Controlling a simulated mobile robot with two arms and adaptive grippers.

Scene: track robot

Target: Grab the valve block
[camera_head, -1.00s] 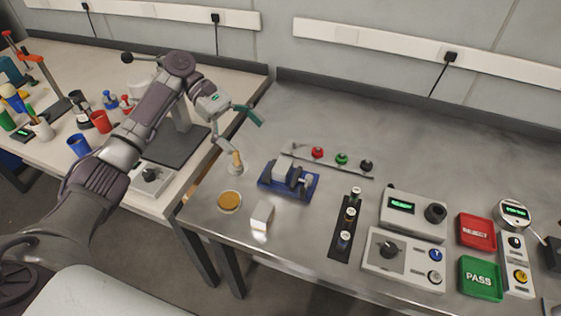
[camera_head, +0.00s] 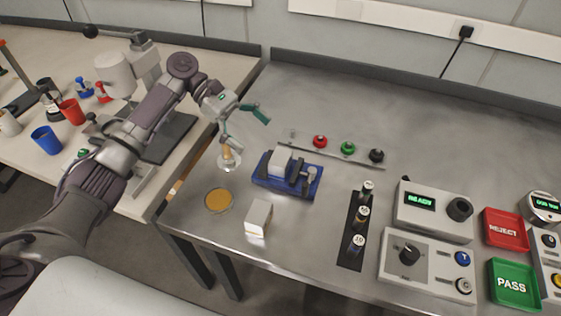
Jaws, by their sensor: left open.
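A small pale, box-shaped block (camera_head: 257,218), which looks like the valve block, stands on the metal bench in front of the blue vise. My left gripper (camera_head: 244,132) is open and empty, with its teal fingers spread. It is above the bench, behind and slightly left of the block, and apart from it. The blue vise (camera_head: 288,176) sits between them to the right, with a light grey part at its top; I cannot tell whether that part is a jaw or a clamped piece. My right gripper is not in view.
A wooden-handled tool (camera_head: 228,156) on a round base stands just below the left finger. An amber disc (camera_head: 218,200) lies left of the block. Knobs (camera_head: 348,148), a vial rack (camera_head: 358,225), control boxes (camera_head: 435,210) and the green PASS tray (camera_head: 514,284) fill the right.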

